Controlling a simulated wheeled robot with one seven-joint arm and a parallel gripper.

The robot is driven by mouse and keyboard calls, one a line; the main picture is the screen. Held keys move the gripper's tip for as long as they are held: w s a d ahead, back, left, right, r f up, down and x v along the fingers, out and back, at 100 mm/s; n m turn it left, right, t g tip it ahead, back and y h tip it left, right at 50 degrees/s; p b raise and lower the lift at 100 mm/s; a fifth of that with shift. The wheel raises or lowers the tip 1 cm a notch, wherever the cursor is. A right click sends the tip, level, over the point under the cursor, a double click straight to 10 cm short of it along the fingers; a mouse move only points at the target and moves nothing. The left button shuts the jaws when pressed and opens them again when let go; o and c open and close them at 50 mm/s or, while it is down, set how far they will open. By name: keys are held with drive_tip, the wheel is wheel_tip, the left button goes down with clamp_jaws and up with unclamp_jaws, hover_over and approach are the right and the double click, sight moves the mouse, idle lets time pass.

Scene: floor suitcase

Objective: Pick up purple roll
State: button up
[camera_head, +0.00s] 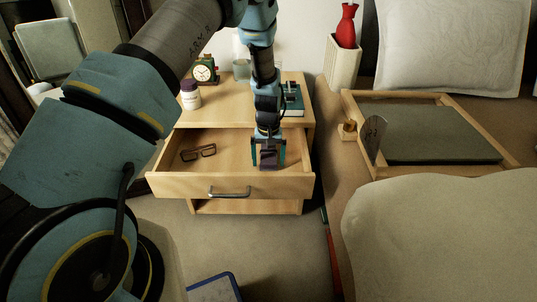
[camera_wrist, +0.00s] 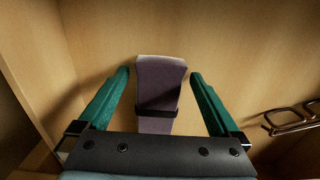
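The purple roll (camera_wrist: 157,88) lies in the open wooden drawer, with a dark band around it. In the head view the roll (camera_head: 268,158) shows at the right part of the drawer (camera_head: 228,184). My gripper (camera_wrist: 160,74) is open, with one green finger on each side of the roll. Gaps show between the fingers and the roll in the wrist view. In the head view my gripper (camera_head: 268,160) reaches down into the drawer over the roll and partly hides it.
Brown glasses (camera_head: 198,152) lie in the drawer's left part. A clock (camera_head: 205,70), a pill bottle (camera_head: 190,95), a glass (camera_head: 241,68) and a book (camera_head: 294,104) stand on the nightstand top. A wooden tray (camera_head: 358,108) lies to the right.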

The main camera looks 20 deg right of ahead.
drive_tip(key=c, duration=1.2)
